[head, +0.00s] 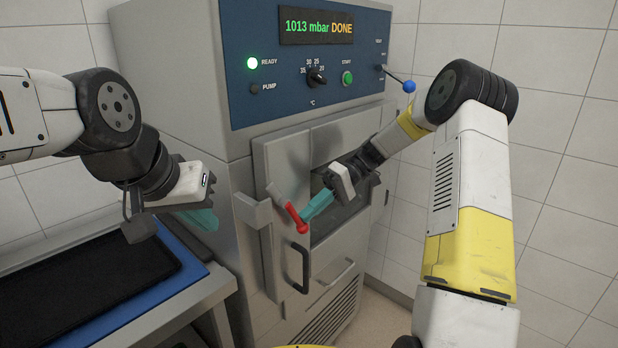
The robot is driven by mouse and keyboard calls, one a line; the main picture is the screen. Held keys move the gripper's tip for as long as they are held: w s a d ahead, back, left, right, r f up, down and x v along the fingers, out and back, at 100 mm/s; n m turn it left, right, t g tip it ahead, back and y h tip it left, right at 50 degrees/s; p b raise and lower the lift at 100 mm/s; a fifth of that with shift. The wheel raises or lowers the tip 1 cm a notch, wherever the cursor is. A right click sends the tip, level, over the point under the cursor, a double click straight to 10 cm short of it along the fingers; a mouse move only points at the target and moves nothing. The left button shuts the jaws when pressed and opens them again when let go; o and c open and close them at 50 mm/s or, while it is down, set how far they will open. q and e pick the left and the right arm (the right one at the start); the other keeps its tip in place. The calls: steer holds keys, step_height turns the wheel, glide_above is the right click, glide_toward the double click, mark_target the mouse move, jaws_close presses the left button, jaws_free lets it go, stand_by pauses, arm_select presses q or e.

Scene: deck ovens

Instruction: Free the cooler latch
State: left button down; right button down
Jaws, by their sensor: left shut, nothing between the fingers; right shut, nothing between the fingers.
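The cooler (180,90) is a steel cabinet with a blue control panel. Its display (318,27) reads "1013 mbar DONE" and the green READY lamp is lit. The latch (287,208) is a red-ended lever on the cooler's steel door (281,160), slanting down to the right. My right gripper (306,214) is shut and empty, its teal fingertips right beside the latch's red lower end; I cannot tell whether they touch. My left gripper (209,220) is shut and empty, well left of the cooler door, above the bench.
A black tray (85,275) lies on a blue mat (197,262) on the steel bench at lower left. A dark door handle (300,268) is below the latch. A blue-knobbed lever (408,87) sticks out from the panel's right side. A tiled wall stands behind.

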mark_target(301, 227)
steer(key=shift+s+a+f+g+y, duration=0.25)
steer(key=shift+f+g+y, duration=0.2)
steer(key=shift+y, duration=0.15)
steer(key=shift+s+a+f+g+y, duration=0.25)
steer(key=shift+f+g+y, duration=0.2)
steer(key=shift+y, duration=0.15)
steer(key=shift+s+a+f+m+g+y, duration=0.35)
steer(key=shift+s+a+m+g+y, duration=0.1)
steer(key=shift+g+y, duration=0.15)
steer(key=shift+s+a+f, duration=0.2)
steer(key=shift+s+a, duration=0.05)
steer(key=shift+s+a, duration=0.1)
steer(key=shift+s, duration=0.05)
